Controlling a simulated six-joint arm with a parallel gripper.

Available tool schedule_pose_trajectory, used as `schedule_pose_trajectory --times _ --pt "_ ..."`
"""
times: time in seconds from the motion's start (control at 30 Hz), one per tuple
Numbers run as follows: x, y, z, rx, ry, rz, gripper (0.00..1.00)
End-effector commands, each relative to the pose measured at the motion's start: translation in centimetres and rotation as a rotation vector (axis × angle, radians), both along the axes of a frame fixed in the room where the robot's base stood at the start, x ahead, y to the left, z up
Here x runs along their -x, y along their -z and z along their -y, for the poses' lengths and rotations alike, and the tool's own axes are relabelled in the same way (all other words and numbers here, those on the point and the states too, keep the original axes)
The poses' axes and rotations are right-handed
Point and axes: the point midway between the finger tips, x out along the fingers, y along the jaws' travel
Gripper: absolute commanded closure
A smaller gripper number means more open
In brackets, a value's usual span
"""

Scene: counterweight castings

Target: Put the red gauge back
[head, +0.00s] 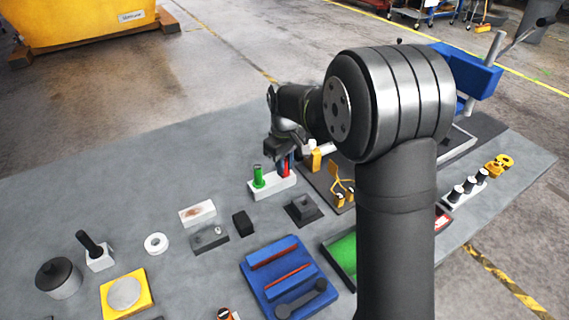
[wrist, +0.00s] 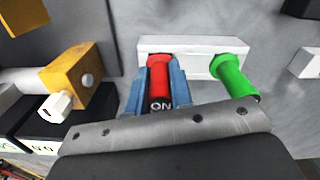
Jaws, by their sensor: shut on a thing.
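The red gauge (wrist: 158,70) is held between the two blue fingers of my gripper (wrist: 158,88). Its handle carries a white marking. Its far end meets the white block (wrist: 205,44) at the left end of the block in the wrist view; how deep it sits is hidden. The green gauge (wrist: 234,75) stands at the other end of the same block. In the head view the block (head: 263,190) lies on the bench below my gripper (head: 286,168), with the green gauge (head: 258,178) at left and a bit of the red gauge (head: 291,163) showing at right.
A yellow-brown block with a white hex piece (wrist: 72,82) is close left of my gripper in the wrist view. In the head view a dark square-based part (head: 304,210), a small black block (head: 243,223) and a blue tray (head: 254,293) lie nearer. The back left bench is clear.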

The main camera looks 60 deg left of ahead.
Motion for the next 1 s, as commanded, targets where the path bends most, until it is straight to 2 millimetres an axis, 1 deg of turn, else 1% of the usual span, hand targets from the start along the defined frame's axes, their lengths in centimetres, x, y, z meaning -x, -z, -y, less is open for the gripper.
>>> schedule_pose_trajectory --times 0.13,0.17,0.23,0.27,0.53,0.67,0.77,1.0 --pt "0.0 0.4 0.0 0.0 0.0 0.0 1.0" --pt "0.0 0.4 0.0 0.0 0.0 0.0 0.74" --pt "0.0 0.4 0.0 0.0 0.0 0.0 0.6" --pt "0.0 0.4 0.0 0.0 0.0 0.0 0.58" --pt "0.0 0.3 0.0 0.0 0.0 0.0 0.58" --pt "0.0 -0.8 -0.1 -0.003 0.0 0.001 0.58" --pt "0.0 -2.4 -0.1 -0.004 0.0 0.001 0.58" --pt "0.0 -7.8 -0.1 -0.004 0.0 0.001 0.58"
